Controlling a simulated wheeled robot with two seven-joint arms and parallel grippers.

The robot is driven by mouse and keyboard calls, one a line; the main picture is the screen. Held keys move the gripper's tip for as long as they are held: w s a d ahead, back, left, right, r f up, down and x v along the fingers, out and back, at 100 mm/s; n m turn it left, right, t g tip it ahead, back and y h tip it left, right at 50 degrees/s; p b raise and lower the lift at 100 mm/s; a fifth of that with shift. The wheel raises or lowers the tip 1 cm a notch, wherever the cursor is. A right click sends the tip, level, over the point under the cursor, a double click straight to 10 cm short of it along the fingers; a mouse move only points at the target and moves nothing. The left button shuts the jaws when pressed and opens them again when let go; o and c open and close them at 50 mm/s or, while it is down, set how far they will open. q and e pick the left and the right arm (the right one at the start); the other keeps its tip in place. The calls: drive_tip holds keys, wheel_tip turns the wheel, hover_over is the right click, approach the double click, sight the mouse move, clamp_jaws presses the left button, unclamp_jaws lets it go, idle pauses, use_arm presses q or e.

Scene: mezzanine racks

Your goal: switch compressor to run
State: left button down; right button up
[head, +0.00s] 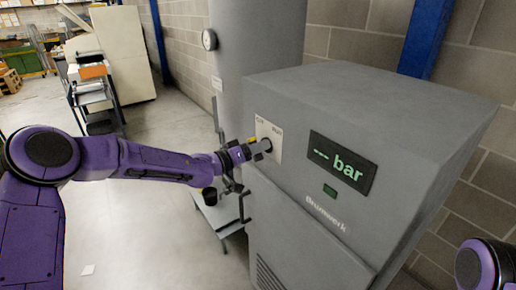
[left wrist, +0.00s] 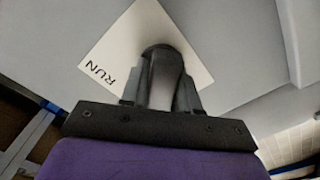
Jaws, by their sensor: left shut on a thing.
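The compressor (head: 300,207) is a large grey cabinet with a dark display (head: 341,163) that reads "--- bar". A white switch plate (head: 275,130) is on its front at the upper left. My left gripper (head: 262,147) is at this plate. In the left wrist view the gripper (left wrist: 163,92) is shut on the dark switch knob (left wrist: 163,58) in front of the plate (left wrist: 120,40), where the word RUN shows. The gripper hides part of the knob, so its exact setting is unclear. My right gripper is not in view.
A tall grey tank (head: 245,45) with a round gauge (head: 209,39) stands behind the compressor. A low grey stand (head: 222,214) is beside it, under my left gripper. A cart (head: 93,95) stands at the back left. The floor between is mostly clear.

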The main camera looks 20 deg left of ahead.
use_arm(q)
drive_tip(key=m+b, duration=0.2)
drive_tip(key=m, duration=0.1)
drive_tip(key=shift+f+m+b, duration=0.2)
drive_tip(key=shift+m+b, duration=0.1)
drive_tip(key=shift+b, duration=0.1)
drive_tip(key=m+b, duration=0.3)
drive_tip(key=m, duration=0.1)
drive_tip(key=shift+b, duration=0.35)
drive_tip(key=m+b, duration=0.4)
drive_tip(key=shift+d+f+m, duration=0.1)
drive_tip(key=shift+m, duration=0.3)
drive_tip(key=shift+r+m+b, duration=0.2)
drive_tip(key=shift+m+b, duration=1.35)
drive_tip(key=shift+m, duration=0.25)
drive_tip(key=c, duration=0.9)
unclamp_jaws()
drive_tip(key=shift+s, duration=0.1)
